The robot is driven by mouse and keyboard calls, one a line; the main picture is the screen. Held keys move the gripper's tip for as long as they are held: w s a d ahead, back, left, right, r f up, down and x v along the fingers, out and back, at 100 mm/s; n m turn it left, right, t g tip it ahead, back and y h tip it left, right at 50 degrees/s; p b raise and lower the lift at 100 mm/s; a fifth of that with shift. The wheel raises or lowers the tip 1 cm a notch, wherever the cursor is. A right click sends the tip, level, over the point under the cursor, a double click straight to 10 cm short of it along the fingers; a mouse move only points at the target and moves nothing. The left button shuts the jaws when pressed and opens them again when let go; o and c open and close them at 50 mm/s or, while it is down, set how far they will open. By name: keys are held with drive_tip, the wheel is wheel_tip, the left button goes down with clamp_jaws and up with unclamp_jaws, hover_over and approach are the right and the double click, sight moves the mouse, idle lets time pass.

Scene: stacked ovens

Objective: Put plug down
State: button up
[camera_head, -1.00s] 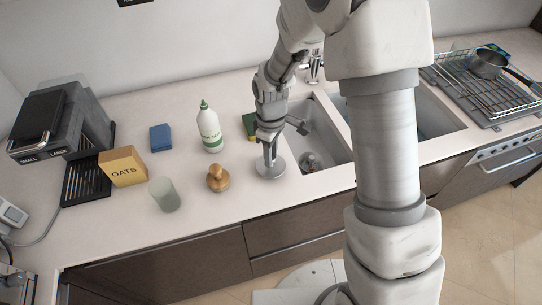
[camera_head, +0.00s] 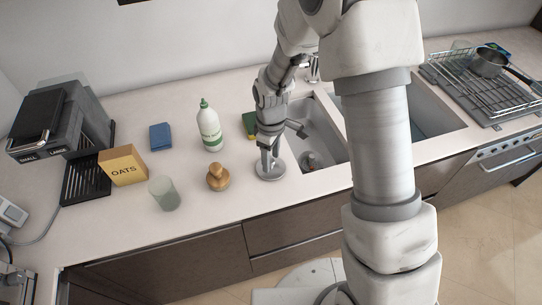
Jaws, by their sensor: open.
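The plug (camera_head: 270,170) is a round grey metal disc lying on the white counter just left of the sink (camera_head: 312,130). My gripper (camera_head: 268,159) points down right over the plug, with its fingers around the plug's raised middle. The jaws are open; whether a finger still touches the plug is too small to tell. The drain (camera_head: 311,161) shows at the bottom of the left basin.
A wooden-handled brush (camera_head: 218,178), a green-labelled bottle (camera_head: 209,127) and a sponge (camera_head: 249,124) stand close left of my gripper. A translucent cup (camera_head: 164,193), an oats box (camera_head: 123,165) and a blue block (camera_head: 160,137) are farther left. The counter's front strip is clear.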

wheel_tip(320, 180, up, 12)
wheel_tip(320, 180, up, 12)
drive_tip(key=m+t, duration=0.3)
drive_tip(key=m, duration=0.3)
hover_over(271, 160)
drive_tip(key=s+d, duration=0.7)
drive_tip(key=s+d+r+m+t, duration=0.1)
drive_tip(key=s+d+r+m, duration=0.1)
drive_tip(key=s, duration=0.4)
drive_tip(key=s+d+r+m+t, duration=0.1)
drive_tip(key=s+d+r+m, duration=0.1)
drive_tip(key=s+d+m, duration=0.1)
drive_tip(key=s+m, duration=0.1)
drive_tip(key=s, duration=0.1)
drive_tip(key=shift+s+d+r+t, duration=0.25)
drive_tip(key=shift+s+r+t, duration=0.05)
drive_tip(key=shift+s+r, duration=0.1)
